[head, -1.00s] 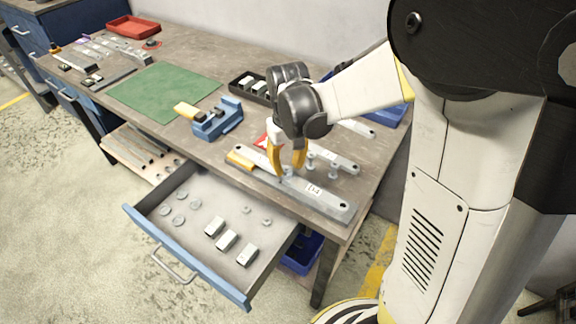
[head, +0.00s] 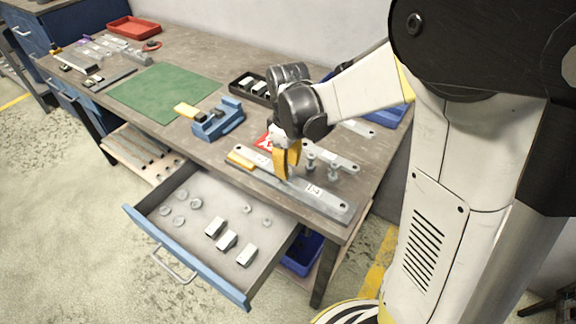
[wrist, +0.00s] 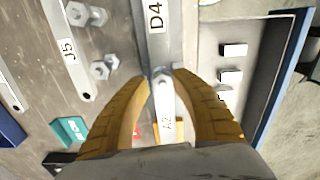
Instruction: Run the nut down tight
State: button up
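A long grey bar labelled D4 (head: 325,201) lies along the bench's front edge. A shorter strap labelled A2 (wrist: 167,122) meets it end-on in the wrist view, at a small metal nut and bolt (wrist: 160,74). My gripper (head: 286,178) points down over this joint. In the wrist view its yellow fingertips (wrist: 161,76) stand on either side of the nut, very close to it. Whether they touch it is not clear, and thread engagement cannot be seen. In the head view the fingers hide the nut.
Spare bolts (wrist: 101,69) stand beside a bracket labelled J5 (wrist: 66,45). An open drawer (head: 180,242) holding washers and white blocks juts out in front. A blue clamp-like fixture (head: 219,120) and a green mat (head: 160,92) are to the left.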

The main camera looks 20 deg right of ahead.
jog(key=n, duration=1.7)
grip_shut()
